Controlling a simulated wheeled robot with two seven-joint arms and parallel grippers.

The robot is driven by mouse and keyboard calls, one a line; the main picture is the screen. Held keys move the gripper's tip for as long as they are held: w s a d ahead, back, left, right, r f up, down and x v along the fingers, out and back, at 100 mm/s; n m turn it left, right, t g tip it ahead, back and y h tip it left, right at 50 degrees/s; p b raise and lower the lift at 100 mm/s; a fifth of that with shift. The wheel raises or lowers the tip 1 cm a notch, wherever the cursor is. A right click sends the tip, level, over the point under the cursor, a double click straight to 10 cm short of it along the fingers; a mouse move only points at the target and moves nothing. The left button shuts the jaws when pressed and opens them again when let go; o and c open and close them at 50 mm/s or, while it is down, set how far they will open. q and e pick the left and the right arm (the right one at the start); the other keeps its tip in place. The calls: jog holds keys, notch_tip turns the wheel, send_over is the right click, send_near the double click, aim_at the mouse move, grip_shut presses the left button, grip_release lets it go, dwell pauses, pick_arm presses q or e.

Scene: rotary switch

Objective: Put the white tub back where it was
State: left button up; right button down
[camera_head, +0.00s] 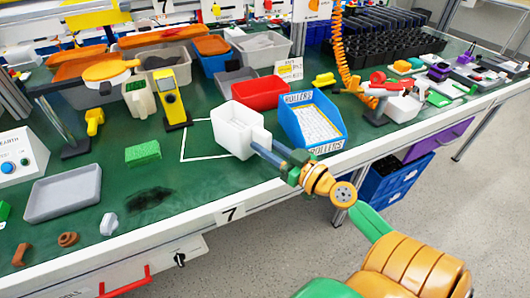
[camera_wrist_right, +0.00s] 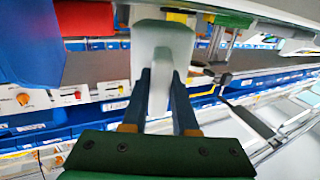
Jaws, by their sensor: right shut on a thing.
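The white tub (camera_head: 228,138) is an open box at the front middle of the green bench, in the head view. It covers the right part of a white outline (camera_head: 183,141) painted on the bench; the left part of the outline is bare. I cannot tell whether the tub touches the bench. My right gripper (camera_head: 258,147) comes from the front right and is shut on the tub's near right side. In the right wrist view the tub (camera_wrist_right: 162,48) is pale and tilted between the fingers (camera_wrist_right: 161,88). My left gripper is not in view.
A blue "ROLLERS" bin (camera_head: 312,122) stands close to the tub's right. A red bin (camera_head: 262,93) is behind it. A yellow meter (camera_head: 173,102) and a green sponge (camera_head: 143,153) are to its left. The bench's front edge is just below.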

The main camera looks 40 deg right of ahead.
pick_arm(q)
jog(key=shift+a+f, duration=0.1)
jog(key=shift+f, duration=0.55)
pick_arm(e)
notch_tip(320, 180, down, 2)
jog(key=shift+f, duration=0.1)
jog(key=c, duration=0.7)
grip_release()
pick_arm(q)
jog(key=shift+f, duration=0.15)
